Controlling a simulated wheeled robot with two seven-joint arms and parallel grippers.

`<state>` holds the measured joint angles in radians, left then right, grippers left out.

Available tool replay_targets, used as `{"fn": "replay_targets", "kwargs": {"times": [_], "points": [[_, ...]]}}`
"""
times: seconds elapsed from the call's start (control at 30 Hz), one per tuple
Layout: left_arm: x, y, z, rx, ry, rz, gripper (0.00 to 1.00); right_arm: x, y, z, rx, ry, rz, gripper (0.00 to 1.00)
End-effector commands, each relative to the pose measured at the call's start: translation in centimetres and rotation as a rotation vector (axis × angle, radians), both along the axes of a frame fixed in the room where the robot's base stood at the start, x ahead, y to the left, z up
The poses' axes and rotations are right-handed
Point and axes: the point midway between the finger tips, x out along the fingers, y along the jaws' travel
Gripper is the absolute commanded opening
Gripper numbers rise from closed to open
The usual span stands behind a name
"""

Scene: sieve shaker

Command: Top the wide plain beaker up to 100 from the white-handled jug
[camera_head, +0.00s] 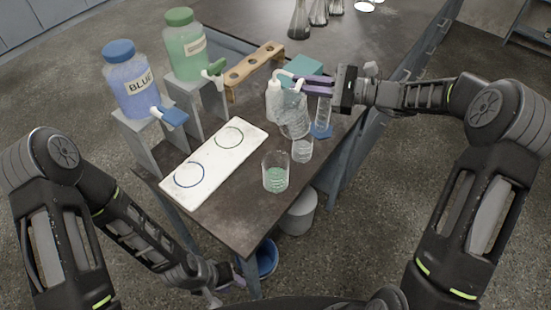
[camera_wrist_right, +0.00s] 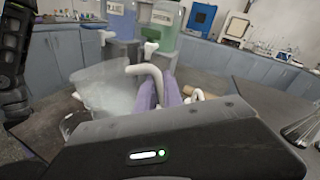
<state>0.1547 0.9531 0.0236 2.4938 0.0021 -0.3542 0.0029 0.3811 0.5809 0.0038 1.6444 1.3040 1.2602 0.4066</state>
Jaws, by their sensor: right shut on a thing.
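The wide plain beaker (camera_head: 275,179) stands near the table's right front edge with pale green liquid low in it. My right gripper (camera_head: 316,86) is shut on the white handle of the clear jug (camera_head: 294,115), behind and a little right of that beaker. The jug also shows in the right wrist view (camera_wrist_right: 108,88), with its white handle (camera_wrist_right: 150,74) between the purple fingers (camera_wrist_right: 160,96). The level in the jug and its exact tilt are unclear. My left gripper (camera_head: 228,285) is low by the table's front corner, partly hidden; its opening is unclear.
A smaller clear vessel (camera_head: 302,151) stands just behind the beaker. A white bottle (camera_head: 273,101) and a blue-footed cylinder (camera_head: 323,115) are near the jug. A white board with two rings (camera_head: 212,160), blue jar (camera_head: 133,88) and green jar (camera_head: 187,50) are left.

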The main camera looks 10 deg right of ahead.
Motion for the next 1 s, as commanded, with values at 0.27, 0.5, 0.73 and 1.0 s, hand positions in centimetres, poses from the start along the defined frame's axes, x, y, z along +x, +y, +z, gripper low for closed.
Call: {"fn": "replay_targets", "kwargs": {"times": [0.27,0.5,0.73,1.0], "points": [[0.0,0.0,0.0,0.000,0.000,0.000,0.35,0.0,0.0,0.1,0.001,-0.003,0.000,0.00],[0.0,0.0,0.4,0.000,0.001,0.000,0.35,0.6,-0.4,-0.2,0.033,0.043,0.000,0.00],[-0.1,0.0,0.9,0.002,0.003,0.000,0.35,1.9,-1.3,-1.7,0.126,0.175,0.001,0.00],[-0.1,0.0,0.7,0.002,0.003,0.000,0.35,3.0,-2.1,-3.5,0.228,0.321,0.003,0.00]]}}
